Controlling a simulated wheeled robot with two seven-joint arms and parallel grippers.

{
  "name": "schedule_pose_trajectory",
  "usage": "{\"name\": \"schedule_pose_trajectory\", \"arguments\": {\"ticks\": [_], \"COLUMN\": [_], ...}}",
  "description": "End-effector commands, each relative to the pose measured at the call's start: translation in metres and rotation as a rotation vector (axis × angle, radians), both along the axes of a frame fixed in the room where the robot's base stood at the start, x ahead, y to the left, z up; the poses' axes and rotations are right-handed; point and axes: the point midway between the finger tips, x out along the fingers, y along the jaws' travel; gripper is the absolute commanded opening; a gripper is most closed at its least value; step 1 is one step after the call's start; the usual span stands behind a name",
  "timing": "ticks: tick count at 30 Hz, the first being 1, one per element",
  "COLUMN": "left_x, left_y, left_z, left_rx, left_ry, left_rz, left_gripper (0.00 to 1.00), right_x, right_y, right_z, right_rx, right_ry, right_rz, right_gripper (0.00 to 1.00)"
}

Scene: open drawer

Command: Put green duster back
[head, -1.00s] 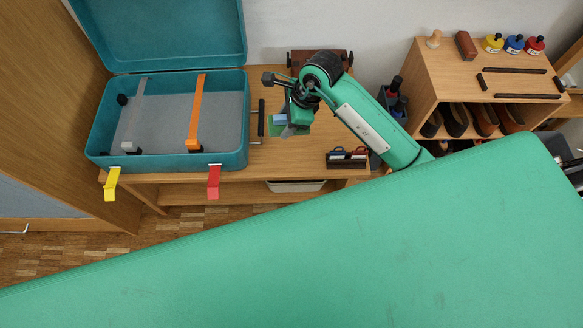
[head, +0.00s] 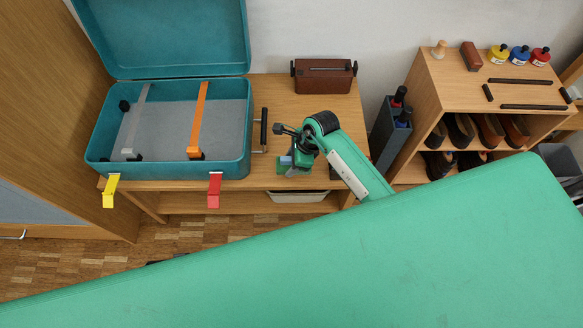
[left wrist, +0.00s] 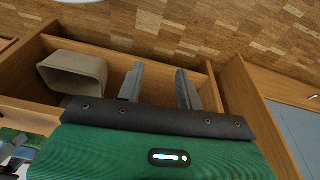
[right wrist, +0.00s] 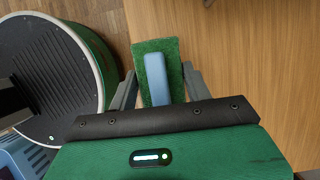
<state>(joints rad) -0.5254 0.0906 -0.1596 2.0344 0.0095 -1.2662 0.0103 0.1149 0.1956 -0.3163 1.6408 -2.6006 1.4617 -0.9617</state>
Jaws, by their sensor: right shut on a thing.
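The green duster shows in the right wrist view as a green pad (right wrist: 171,60) with a blue handle (right wrist: 156,78). My right gripper (right wrist: 160,88) is shut on it, one grey finger on each side. In the head view my right gripper (head: 294,160) is near the front edge of the wooden bench, right of the teal case, and a bit of the blue handle (head: 285,161) shows there. My left gripper (left wrist: 159,75) is open and empty, above the bench's lower shelf; it is out of the head view.
The open teal case (head: 225,168) with orange and grey straps is left on the bench (head: 270,90). A brown box (head: 322,76) is behind. A shoe shelf (head: 455,85) and dark bottle holder (head: 388,135) are right. A beige bin (left wrist: 75,72) sits on the lower shelf.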

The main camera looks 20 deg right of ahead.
Motion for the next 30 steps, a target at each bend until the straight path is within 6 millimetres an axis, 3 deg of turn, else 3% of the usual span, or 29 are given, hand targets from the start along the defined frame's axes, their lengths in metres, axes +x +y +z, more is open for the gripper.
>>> {"name": "schedule_pose_trajectory", "arguments": {"ticks": [9,13,20,21,24,30], "left_x": [0.001,0.002,-0.005,-0.006,-0.006,-0.003], "left_y": [0.0,0.0,0.0,0.0,0.001,0.001], "left_z": [0.006,0.014,0.007,0.008,0.01,0.012], "left_rx": [0.0,-0.003,-0.001,-0.001,-0.001,-0.001], "left_ry": [-0.006,-0.015,0.0,0.001,-0.001,-0.009], "left_rz": [0.0,0.0,0.001,0.0,0.0,-0.001], "left_gripper": [0.36,0.36,0.36,0.36,0.36,0.36], "right_x": [0.0,0.0,0.0,0.0,0.0,0.0], "right_y": [0.001,0.0,0.0,0.0,0.0,0.0], "right_z": [-0.04,-0.043,-0.044,-0.045,-0.044,-0.044], "right_rx": [0.001,0.0,-0.001,-0.001,0.0,0.0], "right_ry": [0.001,0.0,0.0,0.0,-0.001,0.0], "right_rz": [-0.001,0.001,0.002,0.002,0.002,0.001], "right_gripper": [0.31,0.31,0.31,0.52,0.71,0.71]}}
